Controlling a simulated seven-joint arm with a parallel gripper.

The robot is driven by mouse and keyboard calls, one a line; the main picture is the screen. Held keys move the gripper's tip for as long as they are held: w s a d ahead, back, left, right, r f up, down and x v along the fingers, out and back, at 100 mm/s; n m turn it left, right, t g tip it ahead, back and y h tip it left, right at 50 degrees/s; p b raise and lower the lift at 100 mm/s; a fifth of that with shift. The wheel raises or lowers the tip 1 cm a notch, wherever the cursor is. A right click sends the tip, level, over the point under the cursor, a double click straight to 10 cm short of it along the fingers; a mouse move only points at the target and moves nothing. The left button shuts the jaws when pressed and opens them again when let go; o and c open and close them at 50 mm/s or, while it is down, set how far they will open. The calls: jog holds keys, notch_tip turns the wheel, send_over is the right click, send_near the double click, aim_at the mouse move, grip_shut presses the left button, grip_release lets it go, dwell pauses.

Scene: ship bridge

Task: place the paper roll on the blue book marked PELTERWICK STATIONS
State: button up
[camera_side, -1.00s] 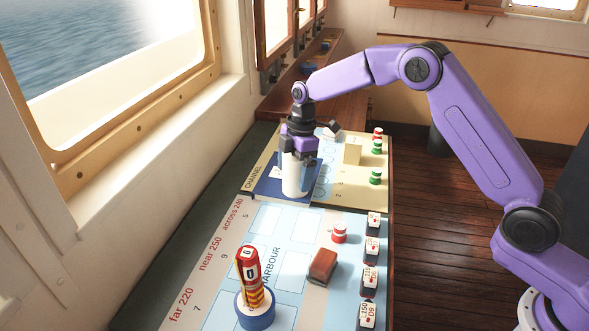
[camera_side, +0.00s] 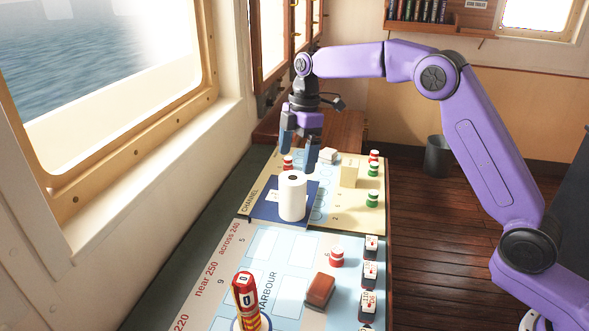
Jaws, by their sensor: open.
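The white paper roll (camera_side: 292,198) stands upright on the blue book (camera_side: 265,211), which lies flat on the far chart at the left. The book's cover lettering is mostly hidden by the roll and too small to read. My gripper (camera_side: 299,160) is open and empty above and slightly behind the roll, with its fingertips clear of it.
A cream block (camera_side: 349,173), red and green striped pieces (camera_side: 372,184) and a small white item (camera_side: 328,156) stand near the book. Closer are a red-brown block (camera_side: 320,290), a red-white piece (camera_side: 336,257), a red cylinder (camera_side: 246,293) and several numbered markers (camera_side: 370,247). The window wall borders the left.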

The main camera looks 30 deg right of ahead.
jog(key=shift+d+r, duration=0.1)
jog(key=shift+r, duration=0.4)
jog(key=shift+s, duration=0.1)
jog(key=s+a+r+m, duration=0.1)
jog(key=s+a+m, duration=0.15)
jog(key=s, duration=1.65)
jog(key=s+d+f+m, duration=0.1)
jog(key=s+d, duration=0.3)
jog(key=s, duration=0.3)
jog(key=s+d+f+m+h, duration=0.1)
jog(key=s+d, duration=0.3)
jog(key=s, duration=0.4)
jog(key=s+d+f+m, duration=0.1)
jog(key=s+d+f, duration=0.2)
jog(key=s, duration=0.5)
jog(key=shift+s+d, duration=0.2)
jog(key=shift+d, duration=0.4)
